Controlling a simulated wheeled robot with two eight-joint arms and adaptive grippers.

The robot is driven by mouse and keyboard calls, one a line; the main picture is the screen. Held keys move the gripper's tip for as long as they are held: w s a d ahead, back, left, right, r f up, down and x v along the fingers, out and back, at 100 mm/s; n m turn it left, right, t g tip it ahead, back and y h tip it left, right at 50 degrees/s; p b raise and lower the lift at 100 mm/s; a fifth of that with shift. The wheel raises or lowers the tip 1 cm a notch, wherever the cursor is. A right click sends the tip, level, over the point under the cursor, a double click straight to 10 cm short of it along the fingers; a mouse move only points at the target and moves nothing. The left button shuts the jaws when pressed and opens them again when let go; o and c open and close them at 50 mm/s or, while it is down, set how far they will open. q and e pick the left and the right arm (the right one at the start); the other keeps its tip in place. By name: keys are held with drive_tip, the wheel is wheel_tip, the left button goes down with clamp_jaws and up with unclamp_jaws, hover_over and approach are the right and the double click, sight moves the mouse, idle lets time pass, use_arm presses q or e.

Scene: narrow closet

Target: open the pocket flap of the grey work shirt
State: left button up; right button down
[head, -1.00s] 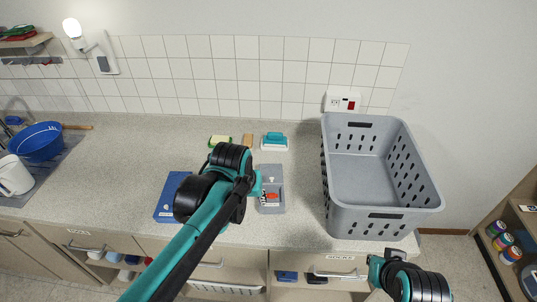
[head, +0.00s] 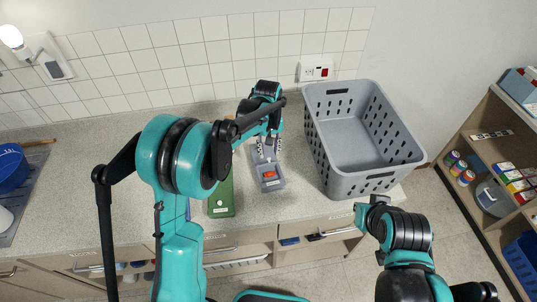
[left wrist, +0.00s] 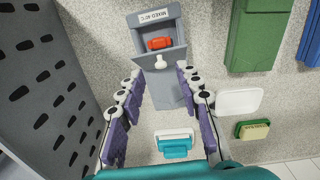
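I make out no grey work shirt and no pocket flap in these views. A small grey box (head: 271,184) with a red thing in it lies on the counter; it also shows in the left wrist view (left wrist: 171,92), with a label, a white knob and a sloping grey panel. My left gripper (head: 267,146) is over the far end of this box. In the left wrist view its purple-padded fingers (left wrist: 160,74) are apart, one on each side of the panel; contact is unclear. My right gripper (head: 364,213) is low at the right, its fingers unclear.
A large grey perforated basket (head: 345,183) stands right of the box. A green case (head: 222,196) lies left of it. A teal brush (left wrist: 176,149) and a green-and-yellow sponge (left wrist: 253,130) lie behind it. Shelves (head: 487,137) stand at the right.

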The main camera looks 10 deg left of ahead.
use_arm(q)
drive_tip(key=shift+f, duration=1.65)
clamp_jaws()
drive_tip(key=shift+w+a+r+g+b, duration=0.1)
drive_tip(key=shift+w+a+g+b, duration=0.2)
drive_tip(key=shift+w+g, duration=0.25)
drive_tip(key=shift+w+a+g+h+b, duration=0.25)
drive_tip(key=shift+w+g+h, duration=0.1)
drive_tip(key=shift+w+g, duration=0.25)
drive_tip(key=shift+w+a+g+h+b, duration=0.2)
drive_tip(key=shift+w+g+h, duration=0.15)
drive_tip(key=shift+w+g, duration=0.2)
drive_tip(key=shift+w+a+r+g+h, duration=0.1)
drive_tip(key=shift+w+a+g+h, duration=0.15)
drive_tip(key=shift+w+g+h, duration=0.4)
drive_tip(key=shift+s+g+y, duration=0.1)
drive_tip(key=shift+g+y, duration=0.15)
unclamp_jaws()
